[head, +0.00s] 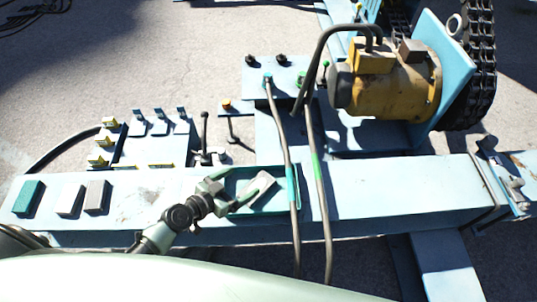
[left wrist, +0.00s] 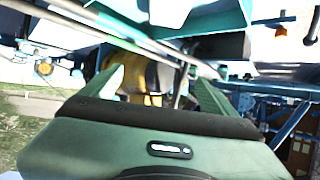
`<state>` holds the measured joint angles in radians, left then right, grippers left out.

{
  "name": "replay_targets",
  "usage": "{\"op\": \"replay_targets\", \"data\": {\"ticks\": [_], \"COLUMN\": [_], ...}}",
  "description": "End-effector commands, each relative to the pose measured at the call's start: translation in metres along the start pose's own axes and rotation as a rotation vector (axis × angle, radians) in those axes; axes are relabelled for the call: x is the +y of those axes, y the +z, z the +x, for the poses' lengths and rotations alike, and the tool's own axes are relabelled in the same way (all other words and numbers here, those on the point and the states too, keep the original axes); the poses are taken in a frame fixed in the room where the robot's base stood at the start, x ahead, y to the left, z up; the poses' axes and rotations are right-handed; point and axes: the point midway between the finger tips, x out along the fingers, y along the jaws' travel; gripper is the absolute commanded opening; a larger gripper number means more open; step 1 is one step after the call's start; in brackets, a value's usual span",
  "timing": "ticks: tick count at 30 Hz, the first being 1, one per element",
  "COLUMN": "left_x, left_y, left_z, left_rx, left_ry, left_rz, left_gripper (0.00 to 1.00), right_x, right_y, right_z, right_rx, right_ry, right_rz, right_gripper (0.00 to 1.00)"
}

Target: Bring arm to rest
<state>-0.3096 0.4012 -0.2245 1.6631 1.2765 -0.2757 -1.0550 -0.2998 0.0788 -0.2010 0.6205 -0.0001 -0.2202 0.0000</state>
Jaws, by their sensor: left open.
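My left arm (head: 178,222) reaches in from the bottom left over the light-blue beam. My left gripper (head: 233,191) is open over the left part of a green tray (head: 240,213) on the beam. A pale grey block (head: 262,187) lies in the tray just right of the fingers; I cannot tell whether they touch. In the left wrist view, the two green fingers of the left gripper (left wrist: 157,82) stand apart, with no held object visible between them. My right gripper is not in view.
Two hoses (head: 318,185) cross the beam right of the tray. A yellow motor (head: 395,85) stands behind. The beam's right part (head: 400,190) is clear.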

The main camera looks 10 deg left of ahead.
Motion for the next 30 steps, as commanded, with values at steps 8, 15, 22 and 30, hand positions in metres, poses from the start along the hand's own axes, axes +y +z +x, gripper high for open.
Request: {"op": "replay_targets", "data": {"ticks": [8, 15, 22, 30], "left_x": [0.008, 0.098, 0.114, 0.091], "left_y": [-0.002, -0.017, -0.007, -0.001], "left_z": [0.000, -0.030, -0.086, -0.142], "left_rx": [-0.004, -0.170, -0.475, -0.686], "left_ry": [0.021, 0.230, 0.165, -0.047], "left_rz": [0.001, 0.012, -0.025, -0.126], "left_gripper": [0.89, 0.89, 0.89, 0.89], "right_x": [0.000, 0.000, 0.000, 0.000], "right_y": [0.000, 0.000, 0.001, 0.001], "right_z": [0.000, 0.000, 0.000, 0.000], "right_rx": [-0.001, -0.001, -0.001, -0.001], "right_ry": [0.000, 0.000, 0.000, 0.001], "right_rz": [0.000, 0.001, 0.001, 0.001], "right_gripper": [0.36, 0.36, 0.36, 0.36]}}
